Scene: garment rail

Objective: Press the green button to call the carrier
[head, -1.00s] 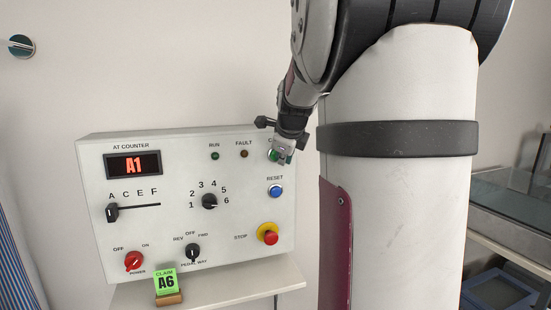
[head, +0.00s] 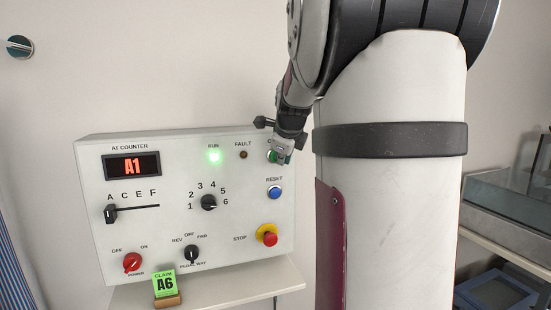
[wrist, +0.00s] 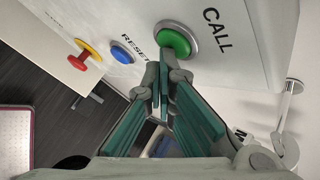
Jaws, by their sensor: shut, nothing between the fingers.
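The green CALL button (wrist: 175,42) sits in a metal ring on the white control panel (head: 130,225). In the head view my gripper (head: 282,158) partly covers the button. My gripper also shows in the wrist view (wrist: 160,85), where its fingers are shut and empty. Their tips are right at the button's lower edge; I cannot tell whether they touch it. The display (head: 132,166) reads A1. The FAULT lamp (head: 244,155) is dark.
Below CALL are the blue RESET button (head: 274,192) and the red STOP knob (head: 268,236) on yellow. A rotary dial (head: 209,202), a slider (head: 110,213) and a red power switch (head: 132,262) share the panel. A green A6 claim tag (head: 164,284) stands on the ledge below.

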